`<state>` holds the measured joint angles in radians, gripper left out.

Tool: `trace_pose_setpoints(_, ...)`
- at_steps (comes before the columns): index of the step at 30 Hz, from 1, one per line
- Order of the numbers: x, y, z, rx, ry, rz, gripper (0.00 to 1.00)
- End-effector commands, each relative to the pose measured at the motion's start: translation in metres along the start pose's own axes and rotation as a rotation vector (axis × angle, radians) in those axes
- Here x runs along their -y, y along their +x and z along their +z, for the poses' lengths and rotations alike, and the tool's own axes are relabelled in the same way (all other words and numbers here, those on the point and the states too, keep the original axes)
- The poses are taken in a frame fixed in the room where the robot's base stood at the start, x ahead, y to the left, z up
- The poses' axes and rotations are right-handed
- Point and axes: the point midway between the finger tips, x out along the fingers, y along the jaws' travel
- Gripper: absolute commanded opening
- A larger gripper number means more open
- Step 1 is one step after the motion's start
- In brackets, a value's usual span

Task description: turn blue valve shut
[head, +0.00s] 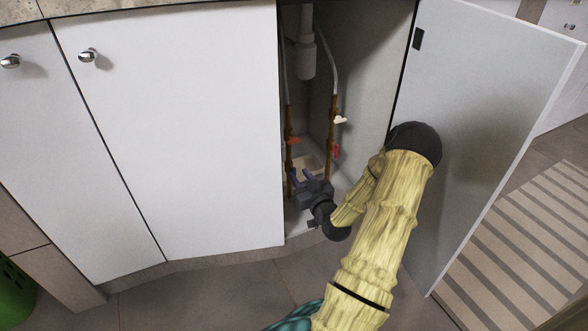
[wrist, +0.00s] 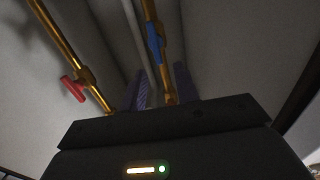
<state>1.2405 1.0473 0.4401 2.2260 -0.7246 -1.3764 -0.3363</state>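In the wrist view, the blue valve handle (wrist: 155,42) lies along a brass-coloured pipe (wrist: 149,10), beyond my fingertips. My gripper (wrist: 161,76) is open, its two dark purple fingers apart with the lower part of that pipe showing between them. No contact with the blue handle shows. In the head view, my gripper (head: 302,174) is low inside the open sink cabinet, by the left copper pipe (head: 289,120). I cannot make out the blue handle there; the gripper may hide it.
An orange handle (head: 293,141) is on the left pipe. A white handle (head: 341,120) and a red handle (head: 336,151) are on the right pipe. A pale bin or box (head: 312,163) stands behind. The open cabinet door (head: 480,100) flanks my arm on the right.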

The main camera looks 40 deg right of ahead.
Motion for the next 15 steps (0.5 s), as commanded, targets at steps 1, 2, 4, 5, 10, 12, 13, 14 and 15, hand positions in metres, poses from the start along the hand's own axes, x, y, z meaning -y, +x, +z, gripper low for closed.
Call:
trace_pose_setpoints(1,0.0,0.009,0.001,-0.002,-0.002,-0.001,0.31)
trace_pose_setpoints(2,0.0,0.015,0.001,-0.002,-0.002,0.0,0.31)
trace_pose_setpoints(4,0.0,0.026,0.001,-0.003,-0.001,0.0,0.31)
trace_pose_setpoints(5,0.0,0.031,0.001,-0.001,-0.002,-0.001,0.31)
trace_pose_setpoints(10,0.0,0.048,0.001,0.0,0.0,0.0,0.31)
trace_pose_setpoints(12,0.0,0.05,0.001,0.0,0.001,0.001,0.31)
trace_pose_setpoints(13,0.0,0.05,0.001,0.0,0.001,0.001,0.31)
trace_pose_setpoints(14,0.0,0.051,0.001,0.001,0.001,0.001,0.31)
trace_pose_setpoints(15,0.0,0.051,0.001,0.001,0.001,0.001,0.31)
